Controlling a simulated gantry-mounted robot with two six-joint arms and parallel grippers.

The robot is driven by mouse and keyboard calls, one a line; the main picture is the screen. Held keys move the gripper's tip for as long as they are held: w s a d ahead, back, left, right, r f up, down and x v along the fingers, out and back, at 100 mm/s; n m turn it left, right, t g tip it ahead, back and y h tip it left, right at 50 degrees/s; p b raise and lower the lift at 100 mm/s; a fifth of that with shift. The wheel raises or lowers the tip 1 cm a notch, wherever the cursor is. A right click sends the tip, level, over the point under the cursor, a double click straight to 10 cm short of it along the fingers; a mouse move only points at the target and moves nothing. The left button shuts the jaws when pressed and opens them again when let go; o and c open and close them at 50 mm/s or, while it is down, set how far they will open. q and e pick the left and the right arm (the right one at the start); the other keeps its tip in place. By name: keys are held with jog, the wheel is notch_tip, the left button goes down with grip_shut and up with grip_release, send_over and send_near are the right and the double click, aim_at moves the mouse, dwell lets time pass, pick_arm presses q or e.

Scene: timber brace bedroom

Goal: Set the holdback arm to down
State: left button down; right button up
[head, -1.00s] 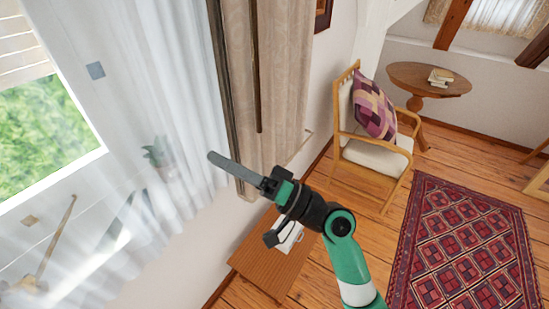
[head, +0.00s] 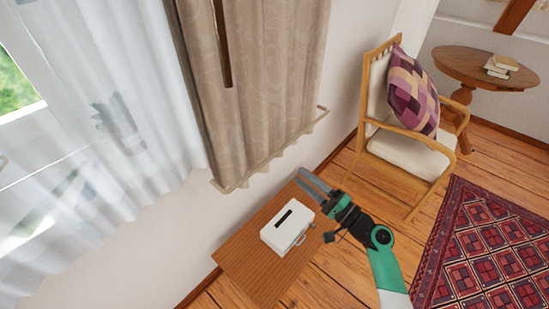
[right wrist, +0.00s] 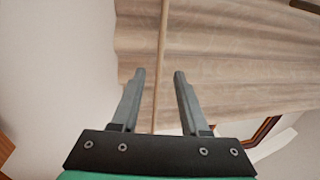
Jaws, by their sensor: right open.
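A thin pale wooden bar (head: 272,153), which looks like the holdback arm, runs across the beige curtain (head: 265,85) near its lower edge. Its right end turns towards the wall. I cannot tell its exact setting. My right gripper (head: 308,182) is open and empty, below and right of the bar in the head view, apart from it in the picture. In the right wrist view a pale wooden rod (right wrist: 161,55) stands in front of the curtain, seen beyond and between the open fingers (right wrist: 158,80). My left gripper is not in view.
A white box (head: 287,228) with a dark slot and a handle lies on a low wooden top (head: 245,255) below. A dark rod (head: 222,45) hangs by the curtain. A cushioned chair (head: 405,150), a round table (head: 485,68) and a red rug (head: 490,255) are at the right.

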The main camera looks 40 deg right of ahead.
aim_at(274, 154)
jog(key=x, duration=1.1)
jog(key=shift+w+b, duration=0.2)
jog(key=shift+b, duration=0.2)
grip_shut()
dwell(0.7)
